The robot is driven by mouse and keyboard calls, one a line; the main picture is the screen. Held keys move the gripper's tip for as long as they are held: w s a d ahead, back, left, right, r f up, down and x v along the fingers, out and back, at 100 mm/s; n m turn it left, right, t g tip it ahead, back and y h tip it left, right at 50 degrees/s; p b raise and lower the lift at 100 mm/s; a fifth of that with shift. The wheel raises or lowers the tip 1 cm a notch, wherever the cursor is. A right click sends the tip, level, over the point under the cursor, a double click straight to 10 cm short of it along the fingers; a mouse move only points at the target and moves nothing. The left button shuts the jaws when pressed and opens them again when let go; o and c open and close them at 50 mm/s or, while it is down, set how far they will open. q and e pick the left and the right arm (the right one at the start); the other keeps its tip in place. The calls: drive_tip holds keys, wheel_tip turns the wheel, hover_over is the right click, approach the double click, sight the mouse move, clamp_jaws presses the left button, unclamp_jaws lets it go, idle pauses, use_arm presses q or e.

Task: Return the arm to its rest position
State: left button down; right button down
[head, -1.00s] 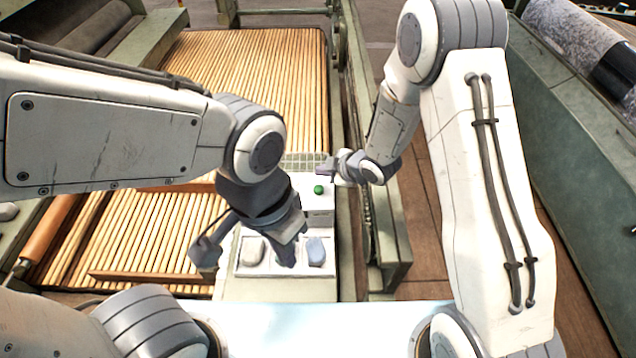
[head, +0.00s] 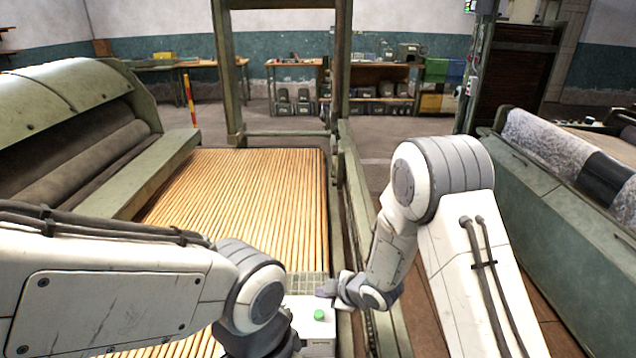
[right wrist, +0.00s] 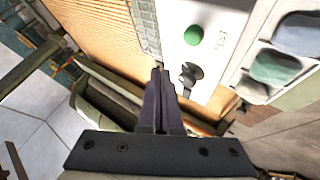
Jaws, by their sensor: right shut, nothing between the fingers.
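My right gripper (head: 328,289) is at the end of my bent right arm, beside a white control box with a green button (head: 319,315). In the right wrist view the gripper's dark fingers (right wrist: 161,82) are together with nothing between them. The green button (right wrist: 193,35) and a black knob (right wrist: 188,74) show on the white panel (right wrist: 222,22) just past the fingertips. I cannot tell from this view how large the gap to the panel is. My left arm comes in at the lower left of the head view, and its gripper is below the frame.
A bed of wooden slats (head: 245,200) lies left of the box, with a green metal frame (head: 366,235) on its right. A tray holding grey and greenish pieces (right wrist: 274,68) is beside the panel. A green machine (head: 560,215) stands at the right. Workbenches (head: 296,66) stand far back.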

drive_tip(key=s+r+m+g+h, duration=0.2)
drive_tip(key=s+r+m+h, duration=0.25)
drive_tip(key=s+r, duration=0.65)
drive_tip(key=s+d+r+m+g, duration=0.1)
drive_tip(key=s+r+m+g, duration=0.1)
drive_tip(key=s, duration=0.8)
drive_tip(key=s+d+r+m+g, duration=0.2)
drive_tip(key=s+r+m, duration=0.1)
drive_tip(key=s, duration=0.7)
drive_tip(key=shift+s+d+r+g, duration=0.25)
drive_tip(key=shift+r+g, duration=0.15)
drive_tip(key=shift+r, duration=0.25)
drive_tip(key=shift+w+m+h, duration=0.1)
drive_tip(key=shift+m+h, duration=0.15)
